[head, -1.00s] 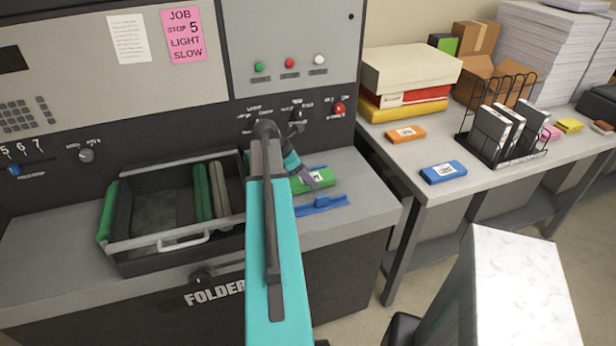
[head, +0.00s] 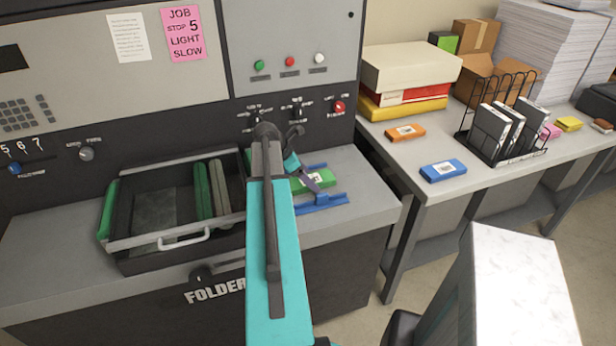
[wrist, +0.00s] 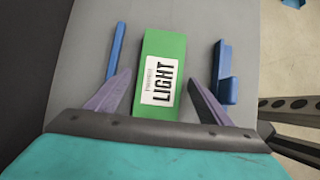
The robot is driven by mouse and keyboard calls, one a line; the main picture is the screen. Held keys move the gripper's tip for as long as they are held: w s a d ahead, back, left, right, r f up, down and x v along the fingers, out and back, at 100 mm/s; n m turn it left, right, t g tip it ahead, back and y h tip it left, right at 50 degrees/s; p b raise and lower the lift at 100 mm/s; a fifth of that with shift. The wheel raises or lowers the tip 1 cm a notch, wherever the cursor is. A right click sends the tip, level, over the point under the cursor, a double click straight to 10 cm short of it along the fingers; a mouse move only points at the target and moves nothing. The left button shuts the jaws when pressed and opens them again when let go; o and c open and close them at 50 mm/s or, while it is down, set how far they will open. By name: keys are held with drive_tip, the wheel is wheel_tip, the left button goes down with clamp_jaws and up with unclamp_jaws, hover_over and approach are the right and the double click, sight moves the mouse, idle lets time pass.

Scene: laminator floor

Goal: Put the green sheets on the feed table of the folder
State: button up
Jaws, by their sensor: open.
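The green sheets (head: 318,180) lie as a flat green pack on the grey feed table (head: 365,200) of the folder, between two blue guides. In the wrist view the pack (wrist: 178,55) shows a white label reading LIGHT. My gripper (wrist: 157,95) is open. Its two purple fingers stand on either side of the pack's near end, with gaps to it. In the head view my turquoise arm hides part of the gripper. One blue guide (wrist: 116,52) lies left of the pack and the other (wrist: 224,75) right of it.
A dark tray with a handle (head: 185,236) stands left of my arm, with green and grey rollers in it. A side table (head: 400,165) at the right holds an orange pack (head: 405,132), a blue pack (head: 443,171), boxes and a wire rack (head: 505,125).

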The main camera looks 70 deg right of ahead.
drive_tip(key=shift+r, duration=0.15)
drive_tip(key=b+v, duration=0.2)
drive_tip(key=v, duration=1)
drive_tip(key=shift+b, duration=0.3)
drive_tip(key=shift+d, duration=0.1)
drive_tip(key=shift+s, duration=0.1)
idle(0.6)
